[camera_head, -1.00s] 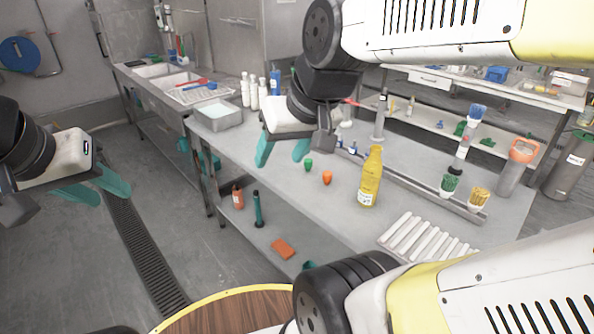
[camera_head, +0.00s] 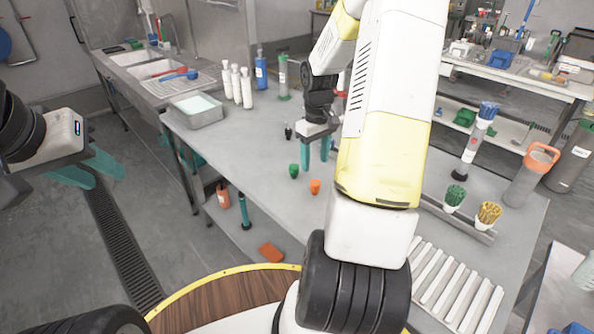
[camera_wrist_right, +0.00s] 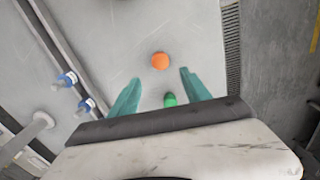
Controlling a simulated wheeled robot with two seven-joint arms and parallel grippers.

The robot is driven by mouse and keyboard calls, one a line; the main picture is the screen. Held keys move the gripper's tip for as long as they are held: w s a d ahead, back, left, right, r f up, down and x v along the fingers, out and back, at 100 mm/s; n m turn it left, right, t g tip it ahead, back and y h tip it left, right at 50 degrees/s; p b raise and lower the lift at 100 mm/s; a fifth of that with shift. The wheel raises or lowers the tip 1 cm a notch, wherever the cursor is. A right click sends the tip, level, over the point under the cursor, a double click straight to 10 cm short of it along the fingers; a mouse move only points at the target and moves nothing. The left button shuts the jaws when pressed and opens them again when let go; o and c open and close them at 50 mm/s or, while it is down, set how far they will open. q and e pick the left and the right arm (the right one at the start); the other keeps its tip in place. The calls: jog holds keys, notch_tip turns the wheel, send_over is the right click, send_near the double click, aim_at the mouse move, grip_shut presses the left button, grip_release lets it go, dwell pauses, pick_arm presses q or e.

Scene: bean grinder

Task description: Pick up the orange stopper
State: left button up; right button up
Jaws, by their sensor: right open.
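The orange stopper (camera_head: 315,187) stands on the grey table, with a green stopper (camera_head: 293,170) just to its left and behind. My right gripper (camera_head: 315,164) is open and empty, its teal fingers pointing down behind the orange stopper. In the right wrist view, the orange stopper (camera_wrist_right: 160,61) lies just beyond the open fingertips (camera_wrist_right: 160,78), roughly centred between them. The green stopper (camera_wrist_right: 170,99) shows between the fingers, partly hidden by the gripper's dark edge. My left gripper (camera_head: 106,178) is open and empty, off the table's left side.
White bottles (camera_head: 236,85) and a metal tub (camera_head: 196,110) stand at the table's back left. Brushes (camera_head: 489,213) stand in a rack (camera_head: 460,219) at right. White rods (camera_head: 450,285) lie at the front right. My right arm hides the table's middle.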

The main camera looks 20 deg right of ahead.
aim_at(315, 182)
jog(key=f, duration=0.7)
jog(key=shift+s, duration=0.4)
grip_shut()
